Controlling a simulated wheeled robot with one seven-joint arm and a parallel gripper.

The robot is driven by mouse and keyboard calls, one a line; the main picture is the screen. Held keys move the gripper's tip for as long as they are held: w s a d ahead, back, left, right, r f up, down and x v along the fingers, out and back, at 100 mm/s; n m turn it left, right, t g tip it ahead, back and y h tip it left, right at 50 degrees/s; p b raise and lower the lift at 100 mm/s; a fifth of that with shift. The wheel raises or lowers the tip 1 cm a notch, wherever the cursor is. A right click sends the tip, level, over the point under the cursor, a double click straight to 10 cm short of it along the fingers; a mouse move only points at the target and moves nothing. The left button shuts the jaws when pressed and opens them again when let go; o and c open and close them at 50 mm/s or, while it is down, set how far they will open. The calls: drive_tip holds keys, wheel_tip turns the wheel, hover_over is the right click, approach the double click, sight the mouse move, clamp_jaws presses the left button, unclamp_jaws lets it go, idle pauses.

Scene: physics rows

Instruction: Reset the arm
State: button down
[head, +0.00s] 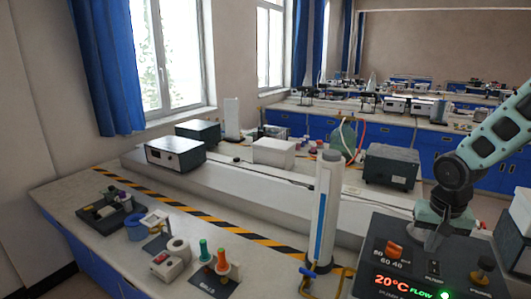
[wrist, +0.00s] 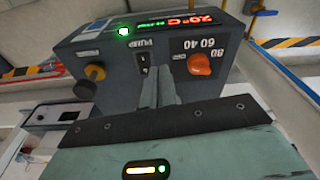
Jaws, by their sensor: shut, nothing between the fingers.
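My arm (head: 495,140) comes in from the right edge in the head view and bends down at a dark joint. My gripper (head: 431,243) points down over the dark control box (head: 375,253). In the wrist view my gripper (wrist: 158,74) shows its two grey fingers together, with nothing between them. The fingers overlap the box's panel (wrist: 115,60) in the picture, between an orange knob (wrist: 200,64) and a dark knob with a yellow tip (wrist: 95,72). I cannot tell whether they touch it. The box's red display reads 20°C in the head view, and a green light glows.
A tall white cylinder with a blue stripe (head: 323,215) stands left of the control box. Small devices, tape rolls and bottles (head: 221,262) sit on the front bench. A raised white shelf (head: 235,195) runs behind the hazard-striped tape (head: 190,212), holding instrument boxes (head: 175,154).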

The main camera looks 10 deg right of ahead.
drive_tip(key=s+a+n+b, duration=0.3)
drive_tip(key=a+n, duration=0.2)
drive_tip(key=a, duration=0.9)
drive_tip(key=s+a+f+n+g+y+b, duration=0.1)
drive_tip(key=s+a+n+b, duration=0.4)
drive_tip(key=s+a, duration=1.2)
drive_tip(key=s+n, duration=0.1)
drive_tip(key=n, duration=0.2)
drive_tip(key=shift+s+f+n+y, duration=0.2)
drive_tip(key=shift+f+n+y, duration=0.1)
drive_tip(key=shift+n, duration=0.1)
